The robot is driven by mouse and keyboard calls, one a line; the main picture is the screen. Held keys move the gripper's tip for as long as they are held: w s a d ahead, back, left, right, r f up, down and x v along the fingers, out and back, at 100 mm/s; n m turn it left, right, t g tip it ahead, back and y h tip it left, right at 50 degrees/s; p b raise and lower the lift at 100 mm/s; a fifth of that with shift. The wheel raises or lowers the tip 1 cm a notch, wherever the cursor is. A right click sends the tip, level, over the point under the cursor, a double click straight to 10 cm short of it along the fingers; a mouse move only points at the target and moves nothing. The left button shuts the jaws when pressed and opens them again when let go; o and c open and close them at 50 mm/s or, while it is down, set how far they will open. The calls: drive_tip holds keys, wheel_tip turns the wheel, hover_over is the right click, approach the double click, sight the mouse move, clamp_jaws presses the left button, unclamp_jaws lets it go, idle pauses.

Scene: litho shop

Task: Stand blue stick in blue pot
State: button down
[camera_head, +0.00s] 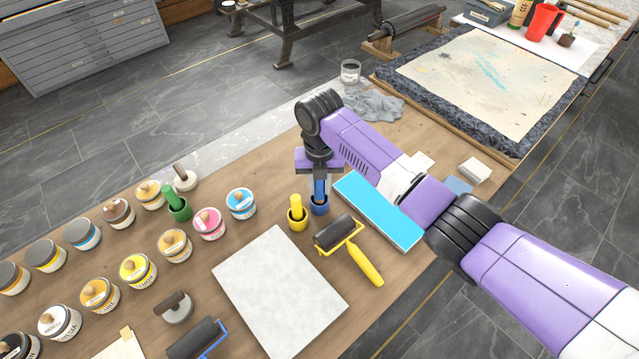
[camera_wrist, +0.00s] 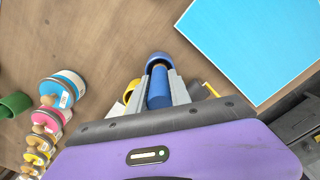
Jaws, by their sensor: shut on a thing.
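The blue stick (camera_head: 319,187) is upright between the fingers of my gripper (camera_head: 319,182), which points straight down. The blue pot (camera_head: 320,207) stands on the wooden table directly under it. The stick's lower end is at the pot's mouth in the head view; I cannot tell how deep it sits. In the wrist view the blue stick (camera_wrist: 158,88) lies between the two grey fingers of my gripper (camera_wrist: 159,88). Its far end overlaps the mouth of the blue pot (camera_wrist: 157,56).
A yellow pot (camera_head: 297,221) with a yellow stick stands close left of the blue pot. A green pot (camera_head: 179,210) holds a green stick. A bright blue slab (camera_head: 378,212) lies close right. A yellow-handled roller (camera_head: 362,265), a pale sheet (camera_head: 279,291) and several ink tins lie in front and left.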

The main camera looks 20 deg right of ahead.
drive_tip(key=shift+f, duration=0.55)
drive_tip(key=c, duration=1.1)
unclamp_jaws()
drive_tip(key=shift+r+b, duration=0.6)
drive_tip(key=shift+r, duration=3.35)
